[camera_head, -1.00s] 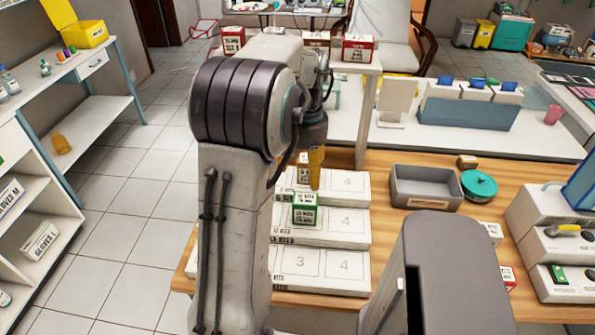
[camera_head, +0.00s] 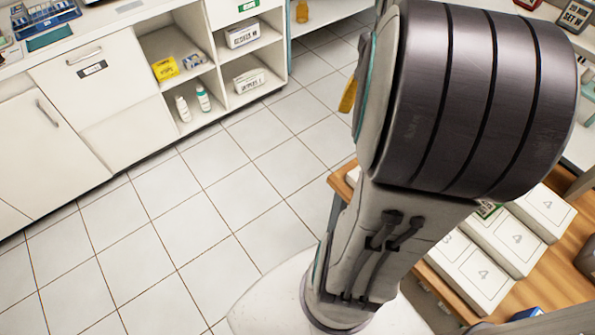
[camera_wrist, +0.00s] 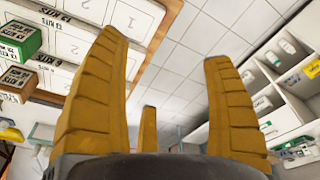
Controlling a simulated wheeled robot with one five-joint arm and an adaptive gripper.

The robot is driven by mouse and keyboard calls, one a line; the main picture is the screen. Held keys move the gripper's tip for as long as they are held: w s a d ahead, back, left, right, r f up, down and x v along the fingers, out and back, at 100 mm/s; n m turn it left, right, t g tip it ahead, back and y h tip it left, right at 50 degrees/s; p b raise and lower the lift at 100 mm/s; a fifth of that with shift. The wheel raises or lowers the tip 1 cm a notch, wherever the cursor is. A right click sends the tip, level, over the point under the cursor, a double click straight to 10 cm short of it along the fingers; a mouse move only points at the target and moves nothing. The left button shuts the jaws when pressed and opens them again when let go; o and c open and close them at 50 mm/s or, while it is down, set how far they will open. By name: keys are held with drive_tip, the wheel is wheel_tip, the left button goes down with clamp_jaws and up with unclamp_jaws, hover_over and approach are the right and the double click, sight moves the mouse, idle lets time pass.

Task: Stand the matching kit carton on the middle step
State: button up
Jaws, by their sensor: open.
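The white stepped stand (camera_head: 508,240) has numbered places and lies right of my arm in the head view, partly hidden by it. In the wrist view the stand (camera_wrist: 75,48) is at upper left. In the head view one finger (camera_head: 348,95) shows left of my arm, clear of the stand.
The wooden table (camera_head: 560,285) carries the stand. White cabinets (camera_head: 100,95) and open shelves (camera_head: 245,60) with boxes and bottles stand at upper left. Tiled floor (camera_head: 200,220) lies open between them and my arm.

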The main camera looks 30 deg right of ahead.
drive_tip(key=s+a+f+n+t, duration=0.1)
drive_tip(key=a+n, duration=0.3)
drive_tip(key=a, duration=0.6)
drive_tip(key=s+a+f+n+t+y, duration=0.1)
drive_tip(key=a+n, duration=0.3)
drive_tip(key=a, duration=0.6)
drive_tip(key=shift+a+f+n, duration=0.15)
drive_tip(key=shift+f+n, duration=0.1)
drive_tip(key=shift+n, duration=0.05)
drive_tip(key=shift+s, duration=0.1)
